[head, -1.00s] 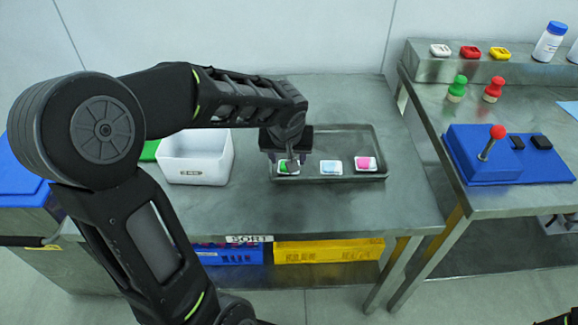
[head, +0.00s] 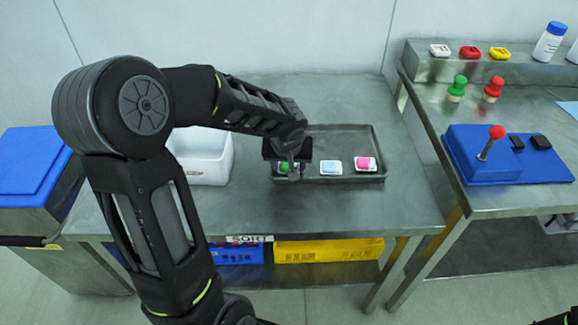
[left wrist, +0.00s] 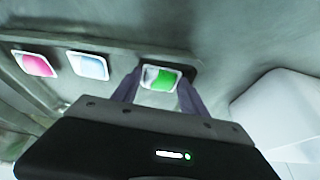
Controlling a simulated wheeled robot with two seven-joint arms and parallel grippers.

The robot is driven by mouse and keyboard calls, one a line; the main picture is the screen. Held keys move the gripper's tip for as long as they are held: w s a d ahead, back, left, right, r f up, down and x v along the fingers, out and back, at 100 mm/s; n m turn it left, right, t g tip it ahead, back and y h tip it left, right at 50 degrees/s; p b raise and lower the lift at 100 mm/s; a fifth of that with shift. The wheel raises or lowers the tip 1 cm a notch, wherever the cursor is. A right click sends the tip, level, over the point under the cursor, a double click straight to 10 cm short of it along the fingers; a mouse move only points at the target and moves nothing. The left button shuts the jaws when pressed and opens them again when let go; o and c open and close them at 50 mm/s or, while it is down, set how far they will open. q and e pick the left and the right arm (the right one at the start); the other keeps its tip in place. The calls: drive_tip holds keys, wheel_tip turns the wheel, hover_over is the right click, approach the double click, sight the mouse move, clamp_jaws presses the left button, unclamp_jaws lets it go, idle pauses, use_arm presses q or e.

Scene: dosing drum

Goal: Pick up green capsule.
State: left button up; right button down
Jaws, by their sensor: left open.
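The green capsule (head: 284,167) lies in the grey tray (head: 350,127), at its left end. My left gripper (head: 287,172) is over it and partly hides it in the head view. In the left wrist view the green and white capsule (left wrist: 160,78) shows between the two fingers of the open left gripper (left wrist: 160,88). I cannot tell whether the fingers touch it. A pale blue capsule (head: 331,167) and a pink capsule (head: 365,163) lie to its right in the tray.
A white bin (head: 205,155) stands left of the tray, partly behind my arm. A blue-lidded container (head: 35,165) is at the far left. The right table holds a blue joystick box (head: 480,165) and small knobs. The table in front of the tray is clear.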

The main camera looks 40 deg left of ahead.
use_arm(q)
drive_tip(key=shift+c, duration=0.3)
drive_tip(key=c, duration=0.9)
wheel_tip(320, 180, up, 10)
idle(0.5)
